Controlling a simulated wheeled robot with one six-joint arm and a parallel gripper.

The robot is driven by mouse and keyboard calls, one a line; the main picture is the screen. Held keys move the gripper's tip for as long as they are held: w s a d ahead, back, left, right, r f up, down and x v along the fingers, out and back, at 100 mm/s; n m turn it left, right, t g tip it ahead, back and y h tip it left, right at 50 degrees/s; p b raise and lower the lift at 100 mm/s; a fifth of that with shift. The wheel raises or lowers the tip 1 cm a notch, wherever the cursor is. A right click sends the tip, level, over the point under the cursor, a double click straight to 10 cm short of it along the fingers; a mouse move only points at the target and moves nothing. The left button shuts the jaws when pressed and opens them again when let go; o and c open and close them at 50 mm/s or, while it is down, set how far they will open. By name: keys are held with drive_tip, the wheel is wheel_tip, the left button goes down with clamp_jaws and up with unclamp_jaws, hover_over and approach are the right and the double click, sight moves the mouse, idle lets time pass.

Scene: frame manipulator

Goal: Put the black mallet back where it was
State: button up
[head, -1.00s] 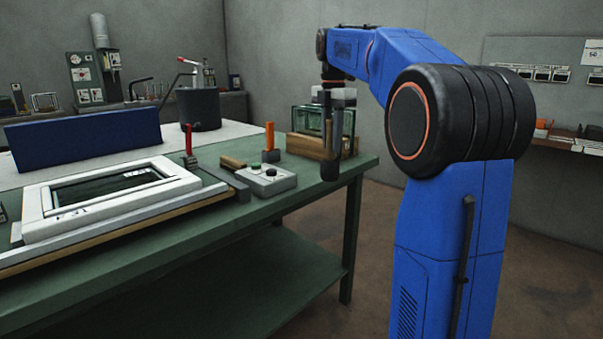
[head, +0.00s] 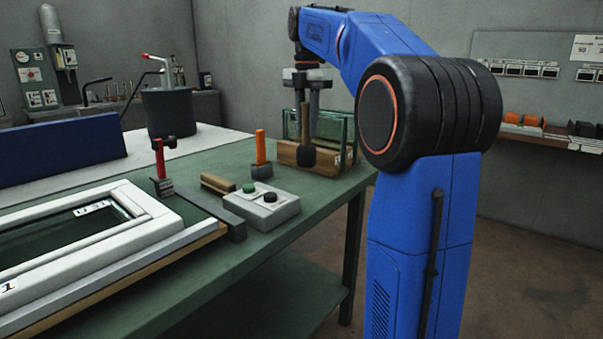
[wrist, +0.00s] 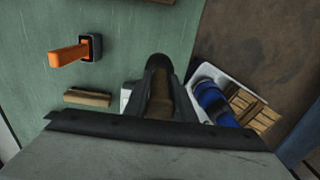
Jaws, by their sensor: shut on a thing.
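My gripper (head: 308,92) is shut on the black mallet (head: 306,157) and holds it upright with its black head downward. The mallet's brownish handle (head: 306,118) runs up into the fingers. In the wrist view the mallet (wrist: 160,95) lies between the fingers of my gripper (wrist: 158,100), with the bench top below. I cannot tell how far the head is above the bench.
The green bench (head: 190,215) carries a grey button box (head: 262,212), an orange-handled tool (head: 260,148), a short wooden piece (head: 218,184), a red-handled clamp (head: 160,160) and a white window frame (head: 165,235). The glass rack (head: 345,155) stands at the far right corner.

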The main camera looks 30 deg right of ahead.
sight(307, 108)
drive_tip(key=shift+f, duration=4.3)
drive_tip(key=o, duration=1.1)
drive_tip(key=shift+f, duration=0.1)
drive_tip(key=shift+c, duration=0.2)
wheel_tip(307, 108, up, 12)
drive_tip(key=shift+r, duration=0.15)
